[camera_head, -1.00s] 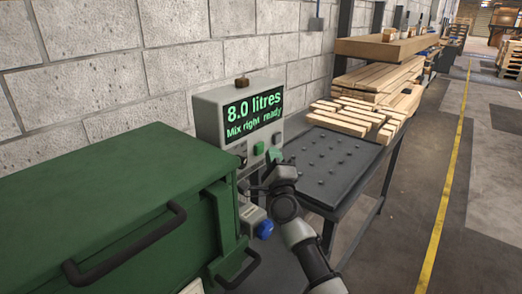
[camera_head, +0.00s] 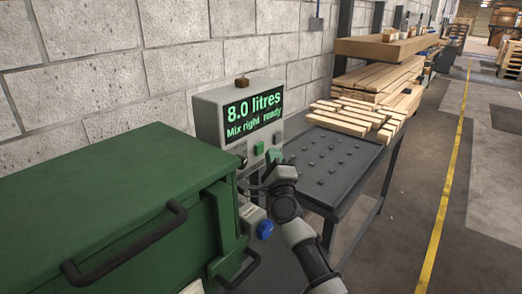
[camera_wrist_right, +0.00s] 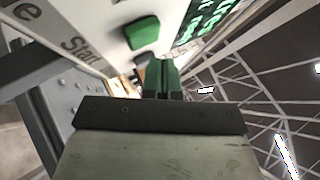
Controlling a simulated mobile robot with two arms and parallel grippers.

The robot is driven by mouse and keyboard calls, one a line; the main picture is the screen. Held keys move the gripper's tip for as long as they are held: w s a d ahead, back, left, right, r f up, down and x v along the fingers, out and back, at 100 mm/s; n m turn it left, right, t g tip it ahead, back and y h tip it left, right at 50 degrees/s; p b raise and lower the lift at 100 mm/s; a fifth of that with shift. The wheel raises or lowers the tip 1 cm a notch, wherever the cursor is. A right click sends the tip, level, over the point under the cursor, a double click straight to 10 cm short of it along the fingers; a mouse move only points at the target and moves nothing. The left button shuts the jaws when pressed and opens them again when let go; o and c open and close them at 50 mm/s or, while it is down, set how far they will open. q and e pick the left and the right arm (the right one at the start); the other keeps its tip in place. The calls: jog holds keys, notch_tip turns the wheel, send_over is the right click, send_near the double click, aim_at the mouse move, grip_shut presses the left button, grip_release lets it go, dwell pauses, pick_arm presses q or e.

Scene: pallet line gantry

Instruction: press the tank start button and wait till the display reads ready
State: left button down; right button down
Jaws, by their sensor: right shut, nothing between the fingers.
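The display (camera_head: 254,113) on the grey control box (camera_head: 209,117) reads "8.0 litres" and "Mix right ready" in green letters. In the right wrist view a green button (camera_wrist_right: 142,32) shows beside the printed word "Start". My right gripper (camera_head: 262,184) is shut and empty, just in front of the box's lower part. Its closed fingers (camera_wrist_right: 162,78) point toward the panel; I cannot tell whether they touch anything. My left gripper is not in view.
A green tank (camera_head: 110,215) with black handles fills the lower left. A blue knob (camera_head: 265,229) is below my right gripper. A dark studded table (camera_head: 335,165) and stacked timber (camera_head: 355,112) stand to the right.

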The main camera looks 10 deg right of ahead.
jog(key=shift+w+a, duration=0.15)
jog(key=shift+w+a, duration=0.15)
jog(key=shift+w, duration=0.05)
dwell(0.3)
jog(key=shift+w+a+b, duration=0.3)
jog(key=shift+w+b, duration=0.05)
jog(key=shift+b, duration=0.25)
dwell(0.6)
dwell(0.3)
jog(key=shift+s+d+p, duration=0.55)
jog(key=shift+s, duration=0.15)
jog(key=s+d+p, duration=0.1)
jog(key=s, duration=0.1)
jog(key=s+d+p, duration=0.1)
jog(key=s+d, duration=0.1)
dwell(0.3)
